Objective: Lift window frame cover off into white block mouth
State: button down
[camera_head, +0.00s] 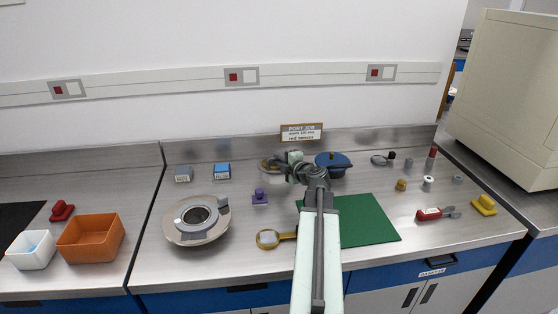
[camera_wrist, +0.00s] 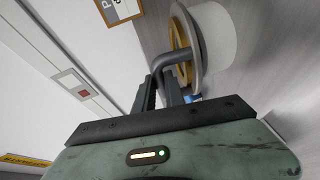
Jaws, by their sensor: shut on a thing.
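In the wrist view, the dark fingers of my gripper (camera_wrist: 162,92) are shut on a grey bent handle (camera_wrist: 171,66). The handle reaches to a brass ring (camera_wrist: 180,42) set against a pale round rim, probably the window frame and its cover. A white block (camera_wrist: 217,42) with a rounded outline lies right behind the rim; its mouth is not visible. In the head view, my gripper (camera_head: 293,160) is at the back of the bench, beside a brass round part (camera_head: 268,165). My arm hides part of that spot, and whether the cover is seated or free cannot be told.
A green mat (camera_head: 368,222) lies in front, partly under my arm. A magnifier (camera_head: 268,238), purple knob (camera_head: 260,197) and round metal chamber (camera_head: 190,237) are left. Several small parts stand right.

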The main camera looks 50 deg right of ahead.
jog(key=shift+f+b, duration=0.45)
jog(key=shift+f, duration=0.1)
jog(key=shift+r, duration=0.1)
jog(key=shift+r+p, duration=0.8)
jog(key=shift+p, duration=0.1)
jog(key=shift+f+b, duration=0.3)
jog(key=shift+f+b, duration=0.6)
jog(key=c, duration=1.3)
grip_release()
